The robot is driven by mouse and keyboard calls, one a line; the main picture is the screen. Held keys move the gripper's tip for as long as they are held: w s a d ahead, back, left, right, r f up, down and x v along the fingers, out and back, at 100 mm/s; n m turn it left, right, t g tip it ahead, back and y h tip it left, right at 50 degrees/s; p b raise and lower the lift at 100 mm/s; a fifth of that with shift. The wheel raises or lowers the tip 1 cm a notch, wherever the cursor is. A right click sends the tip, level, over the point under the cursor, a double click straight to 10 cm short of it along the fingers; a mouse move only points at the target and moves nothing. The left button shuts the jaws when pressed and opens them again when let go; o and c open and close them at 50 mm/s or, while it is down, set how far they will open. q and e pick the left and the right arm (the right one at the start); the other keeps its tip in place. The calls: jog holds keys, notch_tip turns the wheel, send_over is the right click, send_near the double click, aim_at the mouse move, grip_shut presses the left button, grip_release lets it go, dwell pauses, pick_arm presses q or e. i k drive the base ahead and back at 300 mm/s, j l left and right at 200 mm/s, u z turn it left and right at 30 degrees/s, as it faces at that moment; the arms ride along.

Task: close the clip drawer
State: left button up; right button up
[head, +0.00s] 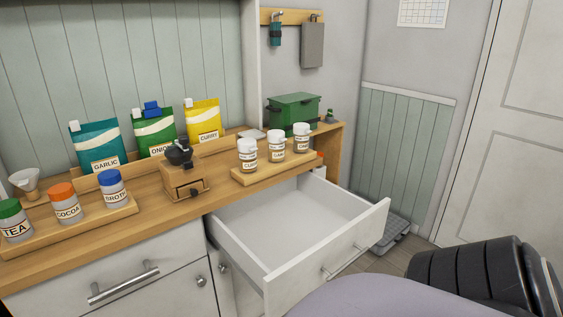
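A white drawer (290,219) is pulled far out of the wooden-topped counter, below the right part of the worktop. Its inside looks empty where I can see it. Its front panel (330,262) faces the lower right and carries a metal bar handle (345,262). The drawer's lower front corner is partly hidden by a pale lavender shape at the bottom edge, and a black ribbed part, probably of my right arm, shows at the lower right. Neither of my grippers is in view.
The counter (225,180) holds labelled jars on wooden racks, a grinder (185,172), several bags and a green box (294,112). A shut drawer with a handle (124,282) is at the left. Floor shows right of the open drawer, with a grey mat (388,238).

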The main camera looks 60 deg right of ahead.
aim_at(287, 238)
jog(key=z, duration=2.2)
jog(key=i+j+u, duration=0.2)
jog(key=j+u, duration=0.15)
